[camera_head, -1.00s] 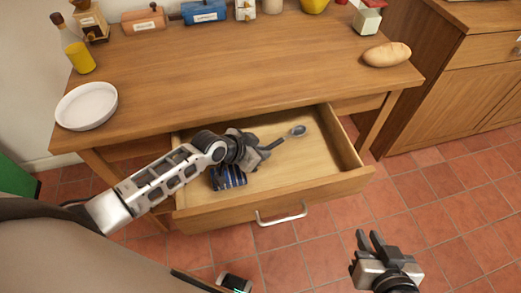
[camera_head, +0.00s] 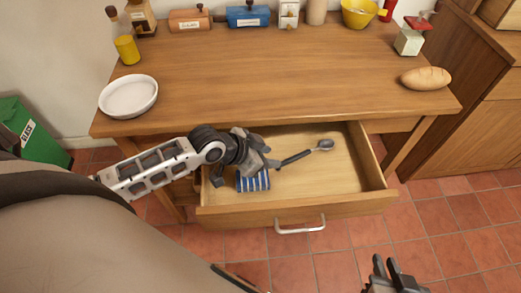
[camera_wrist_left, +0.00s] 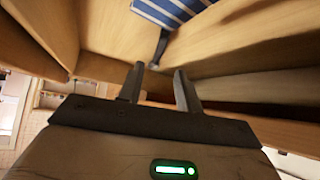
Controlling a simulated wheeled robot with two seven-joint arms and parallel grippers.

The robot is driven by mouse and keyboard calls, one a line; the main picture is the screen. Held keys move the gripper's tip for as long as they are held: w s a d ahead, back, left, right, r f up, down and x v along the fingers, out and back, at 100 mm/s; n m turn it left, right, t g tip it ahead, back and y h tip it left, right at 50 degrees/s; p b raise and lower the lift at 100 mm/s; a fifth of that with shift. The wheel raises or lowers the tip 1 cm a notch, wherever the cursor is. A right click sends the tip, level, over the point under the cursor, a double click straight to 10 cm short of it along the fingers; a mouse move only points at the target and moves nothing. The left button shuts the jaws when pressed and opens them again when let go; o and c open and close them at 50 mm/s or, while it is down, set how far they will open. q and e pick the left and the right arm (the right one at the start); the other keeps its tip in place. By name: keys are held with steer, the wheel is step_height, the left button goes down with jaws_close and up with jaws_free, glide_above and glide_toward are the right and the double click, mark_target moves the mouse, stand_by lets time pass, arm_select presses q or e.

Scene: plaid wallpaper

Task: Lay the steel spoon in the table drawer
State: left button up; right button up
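The steel spoon (camera_head: 323,145) with a dark handle lies in the open table drawer (camera_head: 340,205), its bowl toward the right. My left gripper (camera_head: 273,158) is inside the drawer at the handle end. In the left wrist view the fingers (camera_wrist_left: 160,85) stand apart with nothing between them, and a dark piece that looks like the spoon handle (camera_wrist_left: 158,48) is just beyond the tips. A blue-and-white striped cloth (camera_head: 253,182) lies in the drawer below my left gripper. My right gripper (camera_head: 386,267) is low at the bottom right, outside the drawer, fingers apart and empty.
On the table (camera_head: 280,75) are a white plate (camera_head: 128,96), a bread loaf (camera_head: 426,78), an oil bottle (camera_head: 124,42) and a yellow bowl (camera_head: 360,13). The drawer's right part is free. A wooden cabinet (camera_head: 475,130) stands at the right.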

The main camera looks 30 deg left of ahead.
arm_select(q)
steer(key=shift+v, duration=1.55)
steer(key=shift+f, duration=0.1)
